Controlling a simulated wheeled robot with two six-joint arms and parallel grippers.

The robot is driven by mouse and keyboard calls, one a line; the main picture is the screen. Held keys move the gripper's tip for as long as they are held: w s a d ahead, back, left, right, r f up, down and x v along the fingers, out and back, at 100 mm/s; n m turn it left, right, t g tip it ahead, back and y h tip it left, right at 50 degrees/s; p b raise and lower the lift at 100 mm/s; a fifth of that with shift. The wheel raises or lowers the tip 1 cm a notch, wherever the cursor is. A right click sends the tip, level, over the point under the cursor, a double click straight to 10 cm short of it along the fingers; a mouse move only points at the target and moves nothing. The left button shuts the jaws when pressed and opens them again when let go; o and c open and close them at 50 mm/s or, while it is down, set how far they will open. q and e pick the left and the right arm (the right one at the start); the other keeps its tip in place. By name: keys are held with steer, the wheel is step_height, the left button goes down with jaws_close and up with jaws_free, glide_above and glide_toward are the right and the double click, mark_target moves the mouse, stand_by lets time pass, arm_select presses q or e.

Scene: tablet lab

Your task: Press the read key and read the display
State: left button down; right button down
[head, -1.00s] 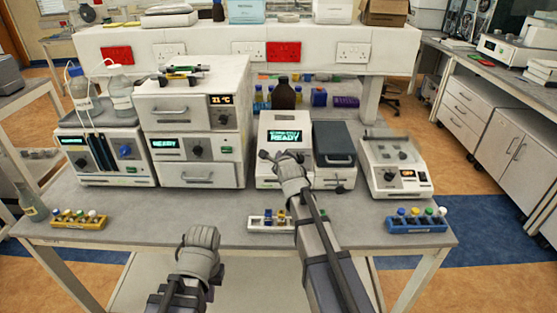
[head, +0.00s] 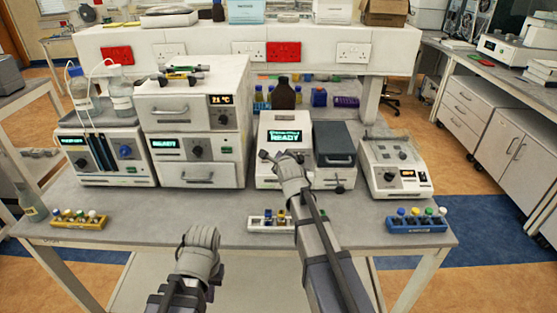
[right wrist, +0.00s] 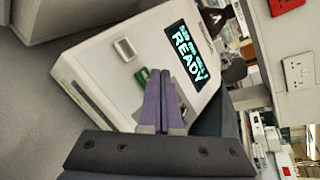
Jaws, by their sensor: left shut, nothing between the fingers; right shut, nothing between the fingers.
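A white instrument (head: 271,128) stands at the middle of the bench, with a dark display (head: 285,137) lit in green. The display (right wrist: 186,55) reads READY in the right wrist view, under a smaller line I cannot read surely. A small green key (right wrist: 142,77) lies below it, partly hidden by my fingers; no label on it is legible. A pale square button (right wrist: 124,49) is beside it. My right gripper (right wrist: 158,72) is shut and empty, its tips close to the green key; contact cannot be told. My left gripper (head: 204,233) is shut and empty, before the bench's front edge.
A dark-lidded compartment (head: 334,143) adjoins the display on the right. A smaller device (head: 396,165) stands further right, and a stacked unit (head: 195,119) to the left. Vial racks, yellow (head: 79,222), white (head: 259,226) and blue (head: 417,225), line the front edge.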

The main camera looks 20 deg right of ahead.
steer(key=shift+f, duration=0.1)
steer(key=shift+w+f+b, duration=0.2)
steer(key=shift+f+b, duration=0.05)
steer(key=shift+b, duration=0.15)
steer(key=shift+w+d+f+b, duration=0.1)
steer(key=shift+f+b, duration=0.25)
stand_by(0.7)
steer(key=shift+r, duration=0.1)
steer(key=shift+s+r+p, duration=0.3)
steer(key=shift+r+p, duration=0.3)
steer(key=shift+p, duration=0.15)
steer(key=r+p, duration=0.1)
steer(key=s+r+p, duration=0.1)
steer(key=r+p, duration=0.1)
steer(key=s+r+p, duration=0.1)
steer(key=shift+a+r, duration=0.3)
steer(key=shift+a, duration=0.05)
stand_by(0.4)
